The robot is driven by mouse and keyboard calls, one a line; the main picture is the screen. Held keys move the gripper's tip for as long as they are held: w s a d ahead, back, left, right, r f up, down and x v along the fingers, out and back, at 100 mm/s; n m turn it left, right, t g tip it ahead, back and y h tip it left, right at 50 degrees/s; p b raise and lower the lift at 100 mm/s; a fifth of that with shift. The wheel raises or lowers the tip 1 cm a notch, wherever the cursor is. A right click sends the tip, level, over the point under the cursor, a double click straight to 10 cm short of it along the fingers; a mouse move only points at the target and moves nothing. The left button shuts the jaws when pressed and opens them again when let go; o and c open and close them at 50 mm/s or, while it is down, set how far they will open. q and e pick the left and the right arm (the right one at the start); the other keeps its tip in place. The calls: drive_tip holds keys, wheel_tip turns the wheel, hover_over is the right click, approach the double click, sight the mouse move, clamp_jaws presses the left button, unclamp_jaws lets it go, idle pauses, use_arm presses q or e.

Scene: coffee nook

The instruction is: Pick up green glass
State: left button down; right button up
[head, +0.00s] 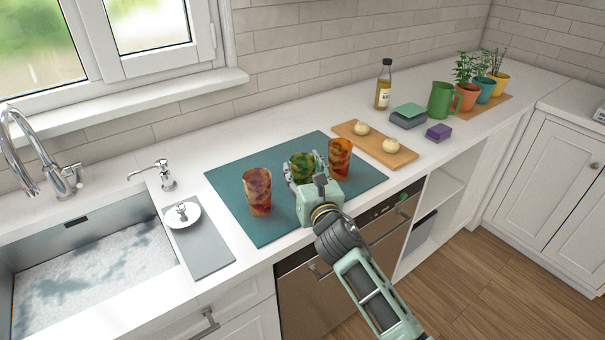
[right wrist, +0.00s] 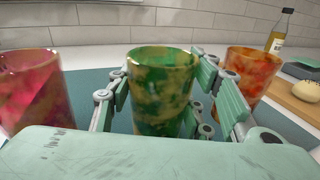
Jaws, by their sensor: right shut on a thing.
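The green glass (head: 301,166) stands in the middle of a row of three glasses on the teal mat (head: 237,218). It is mottled green and yellow; its lower part is hidden behind my gripper in the head view. My right gripper (head: 305,178) is shut on it, with a finger on each side. In the right wrist view the green glass (right wrist: 160,85) is upright between the fingers of the gripper (right wrist: 165,100). I cannot tell whether its base is off the mat. My left gripper is not in view.
A red mottled glass (head: 257,191) stands left of the green one, and an orange glass (head: 340,158) close on its right. A wooden board (head: 398,157) with two buns lies beyond. A sink (head: 95,270) is at left. A bottle (head: 384,86) and green pitcher (head: 440,100) stand farther right.

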sight(303, 157)
wheel_tip(303, 157, up, 4)
drive_tip(key=shift+f, duration=0.1)
drive_tip(key=s+d+r, duration=0.4)
drive_tip(key=d+r, duration=0.3)
drive_tip(key=d, duration=0.3)
wheel_tip(303, 157, up, 10)
drive_tip(key=p, duration=1.1)
drive_tip(key=shift+d+p, duration=0.3)
drive_tip(key=shift+d, duration=0.15)
drive_tip(key=shift+s+r, duration=0.1)
